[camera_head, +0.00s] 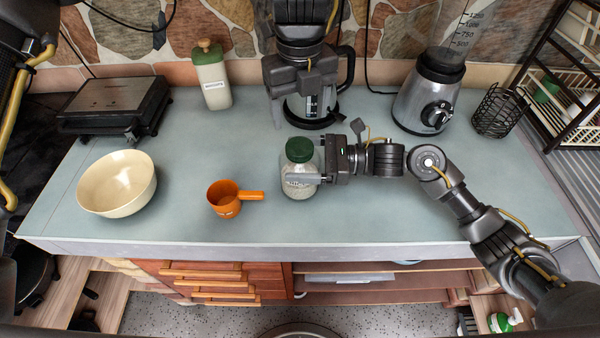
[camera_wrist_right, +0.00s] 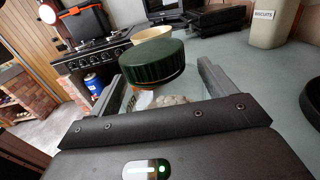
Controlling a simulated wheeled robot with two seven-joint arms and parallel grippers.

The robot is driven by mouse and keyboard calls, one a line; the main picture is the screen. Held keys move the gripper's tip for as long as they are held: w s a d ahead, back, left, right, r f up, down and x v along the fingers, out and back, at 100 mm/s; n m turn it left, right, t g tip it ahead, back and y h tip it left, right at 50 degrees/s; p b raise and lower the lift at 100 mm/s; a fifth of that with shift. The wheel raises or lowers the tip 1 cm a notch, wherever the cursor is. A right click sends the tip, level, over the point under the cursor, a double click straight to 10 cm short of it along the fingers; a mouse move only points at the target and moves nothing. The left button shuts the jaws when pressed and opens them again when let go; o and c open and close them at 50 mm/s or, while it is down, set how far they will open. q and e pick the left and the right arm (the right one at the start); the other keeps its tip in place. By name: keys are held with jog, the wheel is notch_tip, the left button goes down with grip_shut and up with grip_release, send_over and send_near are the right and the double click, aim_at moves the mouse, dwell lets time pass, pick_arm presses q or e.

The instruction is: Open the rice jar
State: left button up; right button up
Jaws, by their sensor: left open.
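The rice jar (camera_head: 299,187) is clear glass with pale grains inside and stands upright on the counter. Its dark green lid (camera_head: 300,150) sits on top, and the lid also shows large in the right wrist view (camera_wrist_right: 151,62). My right gripper (camera_head: 303,179) reaches in from the right and is shut on the jar's body below the lid, one finger on each side. In the right wrist view the jar's glass (camera_wrist_right: 180,100) fills the space between the fingers. My left gripper (camera_head: 303,108) points down, open and empty, above and behind the jar.
A coffee maker (camera_head: 347,80) stands behind my left gripper. An orange measuring cup (camera_head: 224,199) and a cream bowl (camera_head: 117,184) are left of the jar. A biscuit canister (camera_head: 214,82), a grill (camera_head: 112,103), a blender (camera_head: 425,98) and a wire basket (camera_head: 497,113) stand farther back.

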jog(key=shift+r, duration=0.15)
jog(key=shift+c, duration=1.3)
pick_arm(q)
jog(key=shift+w, duration=0.15)
pick_arm(e)
jog(key=shift+w, duration=0.1)
jog(key=c, duration=0.7)
pick_arm(q)
jog(key=shift+m, duration=0.5)
pick_arm(e)
jog(key=shift+c, duration=0.4)
pick_arm(q)
jog(key=m, duration=0.3)
jog(key=shift+a, duration=0.1)
jog(key=m, duration=1.2)
jog(key=shift+m, duration=0.4)
jog(key=m, duration=0.4)
jog(key=shift+m, duration=0.4)
jog(key=m, duration=1.4)
jog(key=shift+m, duration=0.3)
jog(key=shift+f, duration=0.15)
